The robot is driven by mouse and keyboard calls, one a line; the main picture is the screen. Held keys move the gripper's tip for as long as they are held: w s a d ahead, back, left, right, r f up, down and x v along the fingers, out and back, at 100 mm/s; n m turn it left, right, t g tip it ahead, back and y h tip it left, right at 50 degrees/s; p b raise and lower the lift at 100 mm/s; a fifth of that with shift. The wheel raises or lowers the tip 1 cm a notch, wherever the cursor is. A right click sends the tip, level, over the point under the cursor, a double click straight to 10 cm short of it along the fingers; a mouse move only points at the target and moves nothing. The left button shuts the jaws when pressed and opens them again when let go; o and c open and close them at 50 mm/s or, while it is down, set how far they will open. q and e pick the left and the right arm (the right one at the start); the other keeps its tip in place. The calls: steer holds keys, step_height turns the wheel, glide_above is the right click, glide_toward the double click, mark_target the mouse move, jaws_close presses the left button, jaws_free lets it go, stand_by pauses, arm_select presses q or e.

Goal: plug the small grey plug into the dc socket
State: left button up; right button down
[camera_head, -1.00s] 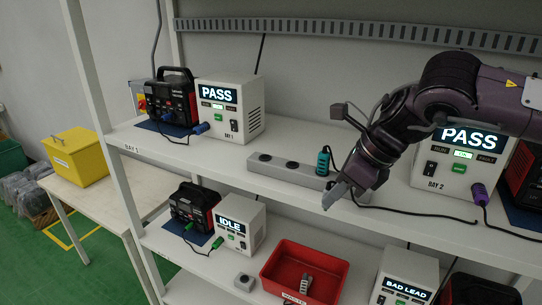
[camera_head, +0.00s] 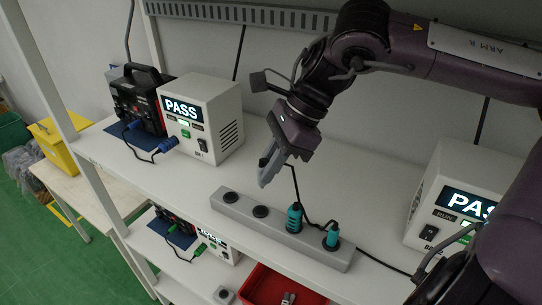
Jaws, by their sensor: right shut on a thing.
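My right gripper (camera_head: 266,176) is above the upper shelf, just behind the left half of the grey socket strip. It is shut, and a thin black cable (camera_head: 296,187) rises to it from the strip. The small grey plug appears to be in its fingers, but I cannot make out its shape. The socket strip (camera_head: 240,212) has two dark round sockets at its left. A teal plug (camera_head: 294,218) and a second teal plug (camera_head: 332,236) stand upright in it at the right. No dc label is readable, so I cannot tell which socket is the dc one. My left gripper is out of view.
A white PASS box (camera_head: 218,115) and a black-and-red unit (camera_head: 137,99) joined by a blue-ended lead stand at left. Another white box (camera_head: 450,185) stands at right, partly behind my arm. A red tray (camera_head: 262,284) is on the lower shelf.

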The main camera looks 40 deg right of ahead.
steer(key=shift+s+a+f, duration=0.2)
steer(key=shift+a+f, duration=0.25)
steer(key=shift+f, duration=0.15)
steer(key=shift+s+a+f, duration=0.15)
steer(key=shift+a+f, duration=0.25)
steer(key=shift+f, duration=0.2)
steer(key=f, duration=0.1)
steer(key=d+f+b, duration=0.1)
steer(key=f, duration=0.1)
steer(key=shift+w+f, duration=0.2)
steer(key=shift+f, duration=0.15)
steer(key=shift+s+a+f+b, duration=0.1)
steer(key=shift+a+b, duration=0.05)
steer(key=shift+b, duration=0.15)
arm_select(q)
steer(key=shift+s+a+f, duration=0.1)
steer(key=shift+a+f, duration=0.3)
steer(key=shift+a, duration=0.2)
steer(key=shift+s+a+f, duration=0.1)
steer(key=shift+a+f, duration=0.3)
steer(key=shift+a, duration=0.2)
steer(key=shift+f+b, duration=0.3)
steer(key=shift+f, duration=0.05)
arm_select(e)
steer(key=shift+f, duration=0.15)
steer(key=c, duration=1.3)
jaws_free()
steer(key=shift+c, duration=0.2)
